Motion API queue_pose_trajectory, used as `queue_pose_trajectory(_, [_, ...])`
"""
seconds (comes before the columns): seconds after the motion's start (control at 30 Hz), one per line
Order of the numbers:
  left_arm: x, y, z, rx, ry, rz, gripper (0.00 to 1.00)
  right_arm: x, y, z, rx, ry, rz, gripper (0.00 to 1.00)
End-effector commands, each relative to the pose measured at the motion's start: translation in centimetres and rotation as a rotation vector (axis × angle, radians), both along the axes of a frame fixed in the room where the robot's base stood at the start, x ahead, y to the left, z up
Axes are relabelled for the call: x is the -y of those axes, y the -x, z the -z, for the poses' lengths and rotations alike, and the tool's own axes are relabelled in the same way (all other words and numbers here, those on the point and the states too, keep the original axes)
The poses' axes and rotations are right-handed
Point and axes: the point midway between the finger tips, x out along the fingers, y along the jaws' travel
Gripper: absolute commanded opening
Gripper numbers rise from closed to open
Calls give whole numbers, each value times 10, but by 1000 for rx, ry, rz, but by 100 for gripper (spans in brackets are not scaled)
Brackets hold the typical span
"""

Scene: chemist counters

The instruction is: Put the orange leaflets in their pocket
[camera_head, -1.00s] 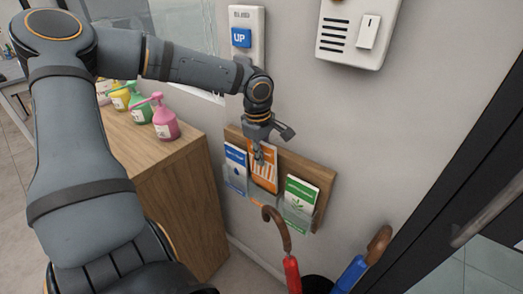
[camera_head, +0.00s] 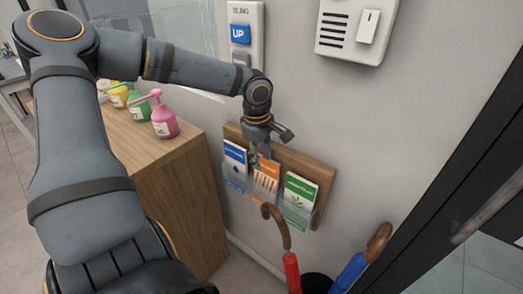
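The orange leaflets (camera_head: 266,179) stand upright in the middle of the wall rack (camera_head: 315,169), between the blue leaflets (camera_head: 235,160) and the green leaflets (camera_head: 299,192). Their lower part is behind the clear pocket front, and their top is about level with the neighbours. My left gripper (camera_head: 259,155) points down at the top edge of the orange leaflets, very close to them. Its fingertips are small and partly merge with the leaflets, so I cannot tell whether they still grip. My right gripper is not in view.
A wooden counter (camera_head: 180,190) with several pump bottles, including a pink one (camera_head: 164,120), stands left of the rack. A red umbrella (camera_head: 291,270) and a blue umbrella (camera_head: 350,272) rise from a dark stand (camera_head: 317,284) below it. A blue UP button (camera_head: 240,34) is on the wall above.

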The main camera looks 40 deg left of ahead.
Motion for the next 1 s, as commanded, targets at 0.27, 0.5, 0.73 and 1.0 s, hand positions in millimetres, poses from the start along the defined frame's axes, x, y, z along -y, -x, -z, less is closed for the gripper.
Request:
queue_pose_trajectory(0.27, [0,3,-35,8,-1,0,37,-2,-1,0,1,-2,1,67])
queue_pose_trajectory(0.5, [0,10,-91,5,-2,-1,37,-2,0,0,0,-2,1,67])
queue_pose_trajectory(0.73, [1,14,-118,2,-1,-1,37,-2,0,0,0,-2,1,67])
queue_pose_trajectory(1.0, [1,15,-120,1,0,0,37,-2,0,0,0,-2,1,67])
